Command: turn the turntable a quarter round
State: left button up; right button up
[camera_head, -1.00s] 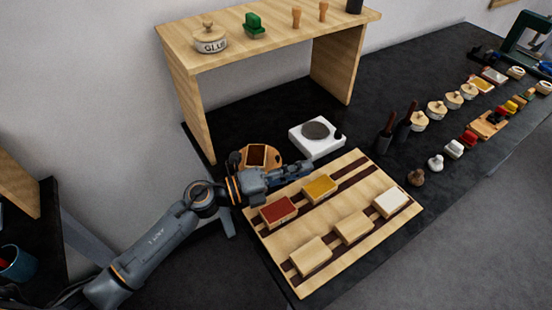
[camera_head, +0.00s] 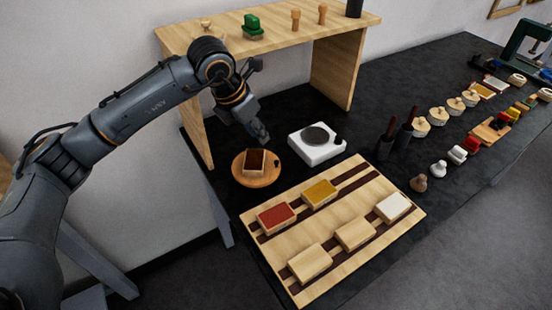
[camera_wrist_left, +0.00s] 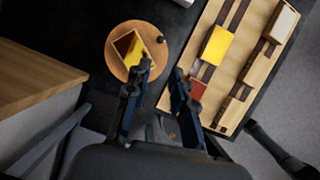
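The turntable (camera_head: 241,177) is a round wooden disc on the dark bench, with a small dark knob (camera_head: 277,163) at its right edge. An open-topped wooden box (camera_head: 255,162) with a dark brown inside stands on it. In the left wrist view the turntable (camera_wrist_left: 116,58) is at upper left, and the box (camera_wrist_left: 139,49) shows a yellow side. My left gripper (camera_head: 262,138) points down above and behind the disc, apart from it. Its fingers (camera_wrist_left: 162,70) are spread with nothing between them. My right gripper is not in view.
A white device with a grey round plate (camera_head: 316,140) stands right of the turntable. A slatted wooden board (camera_head: 335,220) with several coloured blocks lies in front. A wooden shelf (camera_head: 330,75) stands over the bench behind, close to my left arm.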

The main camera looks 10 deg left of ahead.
aim_at(276, 162)
pick_arm(q)
jog(key=p+x, duration=0.3)
jog(key=x, duration=1)
jog(key=shift+d+f, duration=0.1)
jog(key=shift+f, duration=0.2)
grip_shut()
